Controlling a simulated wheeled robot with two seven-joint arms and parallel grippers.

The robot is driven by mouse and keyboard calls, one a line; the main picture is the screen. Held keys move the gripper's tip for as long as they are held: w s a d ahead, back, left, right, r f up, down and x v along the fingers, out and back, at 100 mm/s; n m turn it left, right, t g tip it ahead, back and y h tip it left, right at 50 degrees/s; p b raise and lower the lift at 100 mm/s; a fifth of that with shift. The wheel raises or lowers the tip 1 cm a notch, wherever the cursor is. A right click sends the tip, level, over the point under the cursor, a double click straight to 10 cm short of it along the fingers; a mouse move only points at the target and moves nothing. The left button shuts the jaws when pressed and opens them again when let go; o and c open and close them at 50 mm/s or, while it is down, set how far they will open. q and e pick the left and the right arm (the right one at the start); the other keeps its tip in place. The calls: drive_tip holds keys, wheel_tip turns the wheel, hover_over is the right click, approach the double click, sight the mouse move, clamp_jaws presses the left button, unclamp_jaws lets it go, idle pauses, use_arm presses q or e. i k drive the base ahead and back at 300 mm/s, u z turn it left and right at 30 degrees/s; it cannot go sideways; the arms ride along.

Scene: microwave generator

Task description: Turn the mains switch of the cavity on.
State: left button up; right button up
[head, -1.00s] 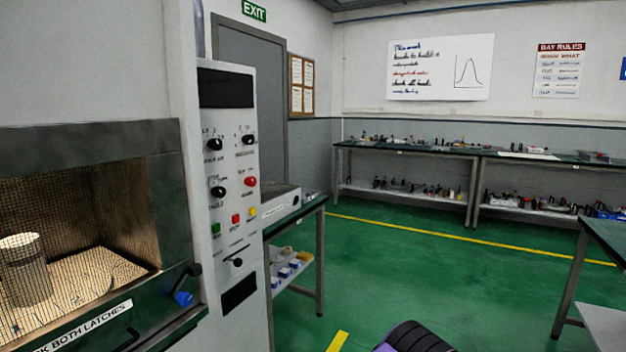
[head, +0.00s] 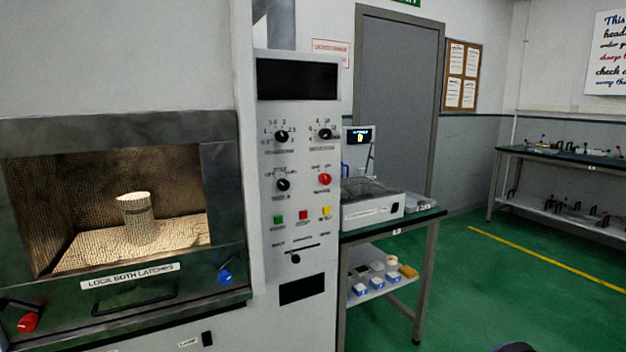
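The cavity (head: 130,215) is at the left, its mesh door showing a lit inside with a pale cylindrical vessel (head: 138,218). Its control panel (head: 297,220) stands upright just to the right. The panel has black knobs, one of them at the upper left (head: 281,137), and a red knob (head: 324,179). Below are green, red (head: 303,215) and yellow buttons, and a dark lever or slot (head: 296,250). The small labels are too blurred to tell which control is the mains switch. Neither of my grippers is in view.
Red (head: 28,322) and blue (head: 225,277) latch handles project from the door's lower corners. A bench (head: 412,222) with a white instrument (head: 372,210) stands right of the panel. The green floor (head: 490,290) is open at right. A dark rounded shape shows at the bottom edge.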

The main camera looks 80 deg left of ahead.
sight(325, 179)
drive_tip(key=u, duration=0.9)
drive_tip(key=i, duration=0.95)
drive_tip(key=u, duration=1)
